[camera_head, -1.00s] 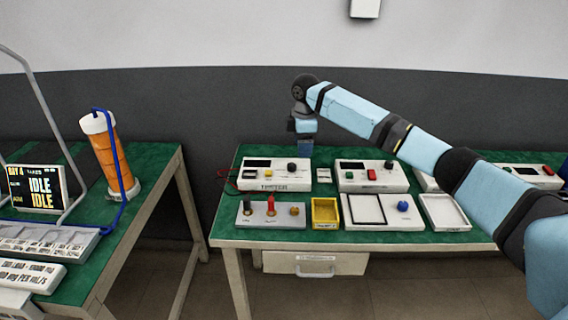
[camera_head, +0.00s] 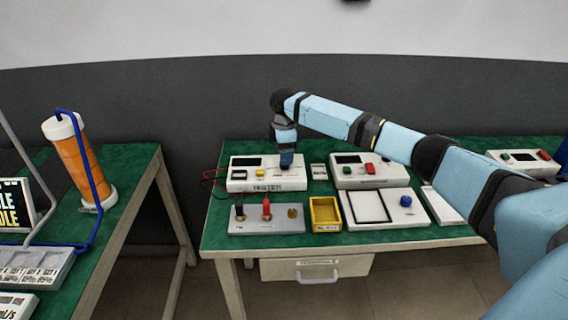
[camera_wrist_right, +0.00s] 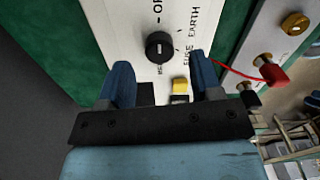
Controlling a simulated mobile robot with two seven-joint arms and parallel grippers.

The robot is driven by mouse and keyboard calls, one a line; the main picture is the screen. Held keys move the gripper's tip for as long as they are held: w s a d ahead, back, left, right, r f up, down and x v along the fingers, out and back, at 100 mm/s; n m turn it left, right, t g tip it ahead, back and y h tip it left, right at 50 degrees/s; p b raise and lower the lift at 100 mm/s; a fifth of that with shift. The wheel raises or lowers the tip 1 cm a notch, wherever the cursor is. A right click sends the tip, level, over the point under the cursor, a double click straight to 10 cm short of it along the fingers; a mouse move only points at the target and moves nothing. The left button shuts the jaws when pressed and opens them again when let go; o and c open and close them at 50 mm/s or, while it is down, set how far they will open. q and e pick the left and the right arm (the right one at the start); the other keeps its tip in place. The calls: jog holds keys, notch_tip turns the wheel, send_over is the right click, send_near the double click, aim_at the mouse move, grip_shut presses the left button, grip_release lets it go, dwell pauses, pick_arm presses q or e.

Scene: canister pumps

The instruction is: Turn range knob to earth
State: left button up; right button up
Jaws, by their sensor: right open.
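The white tester box (camera_head: 250,185) stands at the back left of the right-hand green table. Its black range knob (camera_wrist_right: 158,45) shows in the right wrist view, with the printed words EARTH and FUSE beside it and part of another label above. A small white mark shows on the knob, but I cannot tell which label it points to. My right gripper (camera_head: 286,162) is over the right part of the tester and hides the knob in the head view. In the right wrist view the gripper (camera_wrist_right: 162,76) is open and empty, its blue fingertips just short of the knob. My left gripper is not in view.
A grey panel (camera_head: 267,226) with black, red and brass posts sits in front of the tester. A yellow tray (camera_head: 325,228) and a white panel with a blue knob (camera_head: 406,201) lie to its right. A red lead (camera_wrist_right: 235,73) runs beside the tester.

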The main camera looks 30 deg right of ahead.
jog(key=shift+f, duration=1.65)
